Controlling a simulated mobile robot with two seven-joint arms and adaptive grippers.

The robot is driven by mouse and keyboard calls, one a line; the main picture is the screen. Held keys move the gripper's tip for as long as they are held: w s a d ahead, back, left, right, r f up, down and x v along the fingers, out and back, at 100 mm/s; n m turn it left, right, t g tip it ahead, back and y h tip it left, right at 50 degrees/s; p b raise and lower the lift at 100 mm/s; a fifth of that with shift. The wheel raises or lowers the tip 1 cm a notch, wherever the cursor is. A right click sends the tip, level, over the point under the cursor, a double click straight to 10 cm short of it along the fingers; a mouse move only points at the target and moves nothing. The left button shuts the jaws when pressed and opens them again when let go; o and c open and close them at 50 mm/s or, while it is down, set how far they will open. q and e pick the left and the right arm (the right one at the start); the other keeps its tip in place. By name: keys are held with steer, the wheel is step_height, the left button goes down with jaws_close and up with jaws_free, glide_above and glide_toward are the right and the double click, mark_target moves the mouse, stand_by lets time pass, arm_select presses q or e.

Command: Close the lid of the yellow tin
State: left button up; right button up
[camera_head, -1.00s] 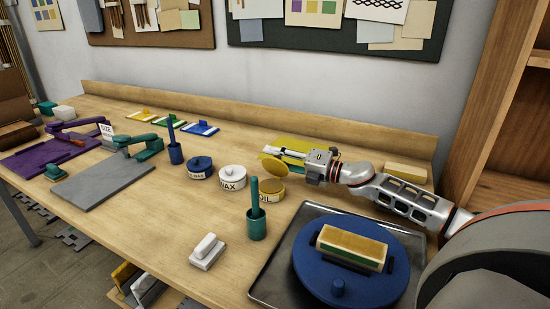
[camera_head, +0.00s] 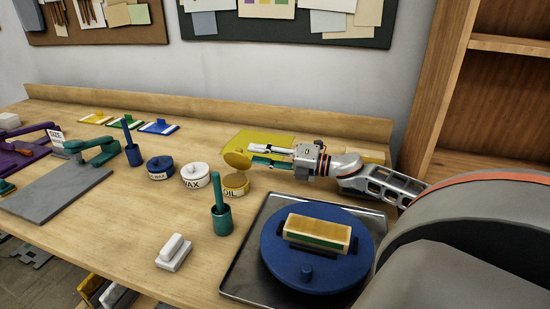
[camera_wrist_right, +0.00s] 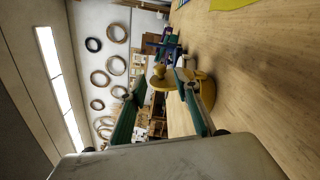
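The yellow tin (camera_head: 236,187), labelled OIL, stands on the workbench. Its round lid (camera_head: 237,159) stands raised and tilted above the tin's back side. In the right wrist view the lid (camera_wrist_right: 160,83) shows beyond and between the fingers, with the tin's body (camera_wrist_right: 206,92) to its right. My right gripper (camera_head: 254,154) is just right of the lid, its fingers pointing left. Its two fingers are spread with nothing held, as the right wrist view (camera_wrist_right: 161,77) also shows. I cannot tell whether a finger touches the lid. My left gripper is not in view.
A white WAX tin (camera_head: 195,176) and a blue tin (camera_head: 160,168) stand left of the yellow tin. A green cup with a handle (camera_head: 221,218) stands in front. A tray (camera_head: 238,283) with a blue disc (camera_head: 275,262) is at front right. A yellow sheet (camera_head: 272,139) lies behind.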

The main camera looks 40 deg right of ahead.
steer(key=shift+v, duration=2.35)
